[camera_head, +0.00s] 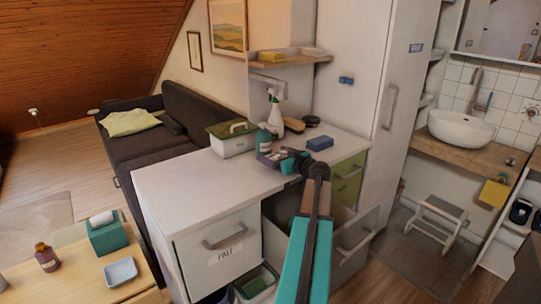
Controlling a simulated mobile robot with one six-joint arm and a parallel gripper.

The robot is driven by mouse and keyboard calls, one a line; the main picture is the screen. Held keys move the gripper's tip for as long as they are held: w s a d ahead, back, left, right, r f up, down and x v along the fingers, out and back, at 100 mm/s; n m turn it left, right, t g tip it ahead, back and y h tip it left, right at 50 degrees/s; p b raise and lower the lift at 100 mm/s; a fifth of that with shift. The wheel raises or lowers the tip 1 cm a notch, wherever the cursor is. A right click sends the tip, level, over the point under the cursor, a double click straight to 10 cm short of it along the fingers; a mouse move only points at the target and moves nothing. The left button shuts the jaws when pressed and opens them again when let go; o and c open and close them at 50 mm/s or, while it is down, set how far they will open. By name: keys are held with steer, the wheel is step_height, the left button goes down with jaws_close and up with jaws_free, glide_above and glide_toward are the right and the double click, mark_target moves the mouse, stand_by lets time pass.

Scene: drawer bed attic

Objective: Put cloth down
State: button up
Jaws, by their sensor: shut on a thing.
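My arm reaches forward over the white cabinet. My gripper (284,161), teal and dark, is at its far end, low over the cabinet's white top (190,180). It is shut on a small, dark grey-purple thing (266,158), which seems to be the cloth; the gripper partly hides it. I cannot tell whether it touches the top. A yellow piece (493,192), perhaps another cloth, is at the wooden washbasin counter's front edge. A yellow-green cloth or cushion (130,122) lies on the dark sofa.
A green-and-white box (231,138), spray bottle (275,115), brush (294,125) and blue sponge (319,143) stand around my gripper. The top's front left is clear. A drawer (352,250) stands open below my arm. A step stool (437,222) is at right.

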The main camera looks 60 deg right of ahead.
steer(key=shift+f+b+x, duration=0.15)
steer(key=shift+b+x, duration=0.05)
steer(key=shift+x, duration=0.5)
steer(key=shift+f+b+x, duration=0.15)
steer(key=shift+b+x, duration=0.05)
steer(key=shift+x, duration=0.55)
steer(key=shift+s, duration=0.1)
steer(key=shift+f+b, duration=0.25)
steer(key=shift+b, duration=0.15)
steer(key=o, duration=0.9)
steer(key=shift+r+p, duration=0.2)
steer(key=shift+p, duration=1)
steer(key=shift+s+a+f, duration=0.15)
steer(key=shift+s, duration=0.2)
steer(key=b+v, duration=0.2)
steer(key=v, duration=1.1)
steer(key=shift+a, duration=0.1)
